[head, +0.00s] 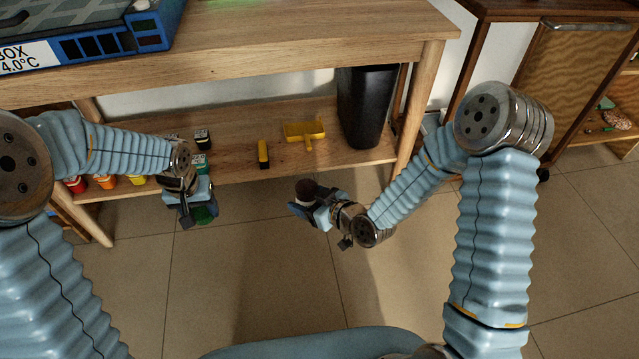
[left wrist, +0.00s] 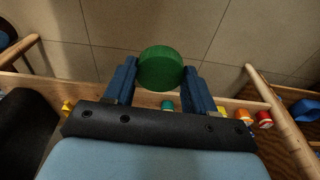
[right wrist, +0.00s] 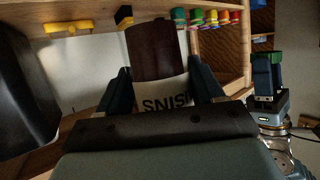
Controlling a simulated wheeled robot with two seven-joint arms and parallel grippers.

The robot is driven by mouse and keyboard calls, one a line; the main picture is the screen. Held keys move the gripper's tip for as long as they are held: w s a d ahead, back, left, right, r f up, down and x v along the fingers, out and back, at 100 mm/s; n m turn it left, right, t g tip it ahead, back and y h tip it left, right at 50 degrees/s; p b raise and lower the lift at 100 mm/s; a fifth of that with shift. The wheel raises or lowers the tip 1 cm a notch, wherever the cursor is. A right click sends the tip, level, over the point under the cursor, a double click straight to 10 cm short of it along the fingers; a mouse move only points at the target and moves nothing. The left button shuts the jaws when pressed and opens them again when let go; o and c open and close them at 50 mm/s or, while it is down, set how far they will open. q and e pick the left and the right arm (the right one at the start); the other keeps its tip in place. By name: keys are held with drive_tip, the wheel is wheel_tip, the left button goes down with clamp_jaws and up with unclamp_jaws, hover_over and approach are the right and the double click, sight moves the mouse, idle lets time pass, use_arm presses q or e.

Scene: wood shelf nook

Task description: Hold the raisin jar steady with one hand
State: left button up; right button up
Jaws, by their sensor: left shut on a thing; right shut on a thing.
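The raisin jar (right wrist: 157,50) is dark brown with a white band bearing upside-down dark letters. My right gripper (right wrist: 160,78) is shut around its white band, and the brown part sticks out beyond the fingers. In the head view the jar (head: 304,188) is held in the air in front of the lower shelf. My left gripper (left wrist: 160,75) is shut on a round green thing (left wrist: 160,66), probably a lid. In the head view this green thing (head: 206,214) is left of the jar, clearly apart from it. Most of it is hidden by the gripper.
The lower shelf (head: 235,125) of the wooden table holds a yellow dustpan (head: 303,131), a black bin (head: 367,105) and several small coloured-lid containers. A blue box (head: 120,38) stands on the tabletop. A wooden cabinet (head: 580,75) is at right. The tiled floor is clear.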

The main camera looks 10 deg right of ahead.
idle(0.4)
use_arm(q)
drive_tip(key=w+d+r+m, duration=0.4)
drive_tip(key=d+r, duration=0.4)
drive_tip(key=d, duration=0.4)
wheel_tip(320, 180, up, 10)
drive_tip(key=f+m+h, duration=0.1)
drive_tip(key=m, duration=0.3)
hover_over(305, 165)
drive_tip(key=shift+s+a+r, duration=0.15)
drive_tip(key=shift+s+r, duration=0.05)
drive_tip(key=shift+r, duration=0.05)
drive_tip(key=shift+f, duration=2.05)
drive_tip(key=shift+s+a, duration=0.1)
